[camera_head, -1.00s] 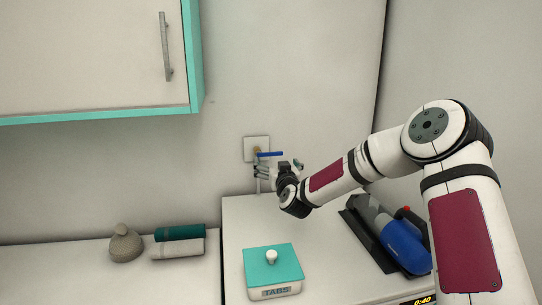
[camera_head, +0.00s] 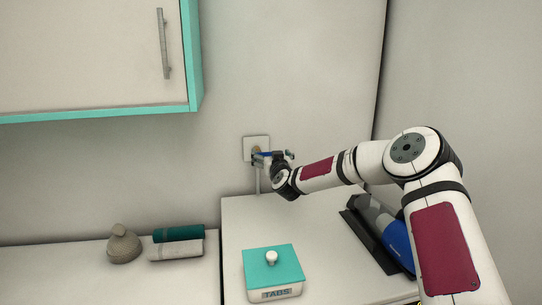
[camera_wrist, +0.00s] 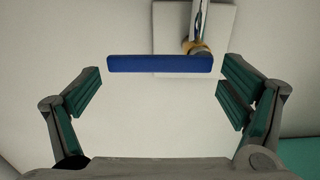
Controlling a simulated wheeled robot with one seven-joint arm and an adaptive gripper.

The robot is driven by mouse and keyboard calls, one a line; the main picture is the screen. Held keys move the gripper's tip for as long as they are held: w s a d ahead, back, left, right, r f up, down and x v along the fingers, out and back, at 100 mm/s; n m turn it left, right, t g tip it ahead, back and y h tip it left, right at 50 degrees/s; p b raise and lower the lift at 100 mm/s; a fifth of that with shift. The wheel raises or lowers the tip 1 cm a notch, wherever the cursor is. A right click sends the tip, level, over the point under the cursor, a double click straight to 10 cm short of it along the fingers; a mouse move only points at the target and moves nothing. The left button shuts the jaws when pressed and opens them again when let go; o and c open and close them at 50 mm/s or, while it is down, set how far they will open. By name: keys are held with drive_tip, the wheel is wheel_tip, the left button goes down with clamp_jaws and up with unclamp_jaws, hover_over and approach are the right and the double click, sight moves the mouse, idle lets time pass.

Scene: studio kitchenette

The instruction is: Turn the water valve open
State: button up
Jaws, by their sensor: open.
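The water valve has a blue bar handle (camera_wrist: 160,64), which lies crosswise in the wrist view, with a brass fitting (camera_wrist: 196,47) and a metal pipe behind it on a white wall plate (camera_wrist: 222,25). In the head view the plate (camera_head: 256,144) is on the back wall, and the handle (camera_head: 262,156) is partly hidden by my gripper (camera_head: 268,160). In the wrist view my gripper (camera_wrist: 160,85) is open, with one finger to each side of the handle. Gaps show between the fingers and the handle's ends, and I see no contact.
A white box with a teal lid (camera_head: 272,264) marked TABS stands on the counter below. A blue and grey appliance (camera_head: 391,233) lies at the right beneath my arm. A wall cabinet (camera_head: 90,58) hangs upper left.

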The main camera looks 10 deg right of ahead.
drive_tip(key=shift+s+r, duration=0.2)
drive_tip(key=shift+r, duration=0.1)
drive_tip(key=c, duration=1.7)
drive_tip(key=shift+c, duration=0.6)
